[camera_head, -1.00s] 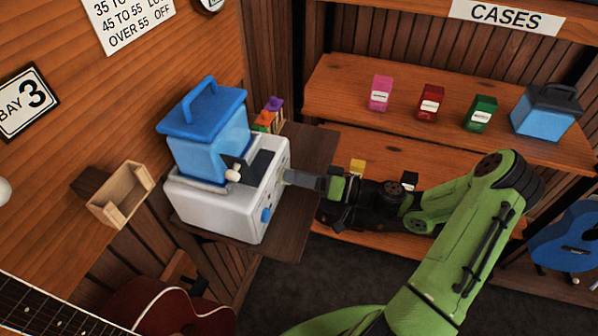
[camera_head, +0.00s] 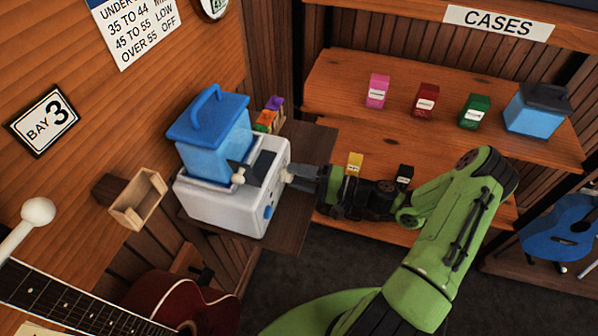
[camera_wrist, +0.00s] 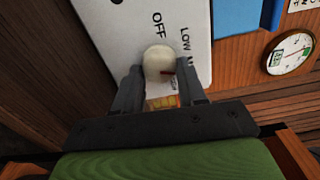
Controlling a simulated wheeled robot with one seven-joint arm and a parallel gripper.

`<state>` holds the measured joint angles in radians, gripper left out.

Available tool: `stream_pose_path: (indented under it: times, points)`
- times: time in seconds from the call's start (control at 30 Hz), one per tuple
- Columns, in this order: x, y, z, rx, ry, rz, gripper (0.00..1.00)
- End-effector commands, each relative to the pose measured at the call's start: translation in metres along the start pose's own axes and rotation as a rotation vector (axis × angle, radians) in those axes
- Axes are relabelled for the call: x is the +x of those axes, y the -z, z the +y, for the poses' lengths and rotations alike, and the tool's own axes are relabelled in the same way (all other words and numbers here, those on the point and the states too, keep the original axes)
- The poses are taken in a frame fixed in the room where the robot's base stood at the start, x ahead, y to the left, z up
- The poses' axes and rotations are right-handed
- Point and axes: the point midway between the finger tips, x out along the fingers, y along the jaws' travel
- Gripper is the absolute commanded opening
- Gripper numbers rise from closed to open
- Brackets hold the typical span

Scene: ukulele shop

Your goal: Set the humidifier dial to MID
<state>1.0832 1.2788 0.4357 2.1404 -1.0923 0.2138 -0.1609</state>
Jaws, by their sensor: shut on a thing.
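The humidifier has a white body (camera_head: 215,205) and a blue tank with a handle (camera_head: 212,140), and stands on a dark wooden shelf. Its round cream dial (camera_wrist: 157,60) shows in the wrist view, on a white panel. The panel reads OFF above the dial and LOW to its upper right, with part of a further label starting with M. A small red mark shows on the dial's lower right; its exact setting is unclear. My gripper (camera_wrist: 160,85) is shut on the dial, one finger on each side. In the head view, my gripper (camera_head: 292,174) meets the humidifier's right side and hides the dial.
A blue knob (camera_head: 268,212) sits on the humidifier's front. A wooden box (camera_head: 139,200) hangs on the left wall, above a red guitar (camera_head: 180,305). A humidity chart (camera_head: 133,30) hangs on the wall. Small boxes and a blue case (camera_head: 536,112) stand on the right shelves.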

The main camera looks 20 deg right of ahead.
Motion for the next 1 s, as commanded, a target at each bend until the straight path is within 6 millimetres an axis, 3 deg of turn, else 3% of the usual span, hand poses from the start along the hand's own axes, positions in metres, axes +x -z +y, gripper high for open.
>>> stream_pose_path:
  times: [0.77, 0.8, 0.93, 1.0]
  points:
    - [-0.0004, 0.0007, 0.0008, 0.102, 0.000, 0.003, 0.10]
    - [-0.0004, 0.0006, 0.0008, 0.102, 0.000, 0.003, 0.45]
    - [-0.0003, 0.0005, 0.0008, 0.102, 0.000, 0.002, 0.65]
    - [-0.0003, 0.0004, 0.0007, 0.102, 0.000, 0.002, 0.65]
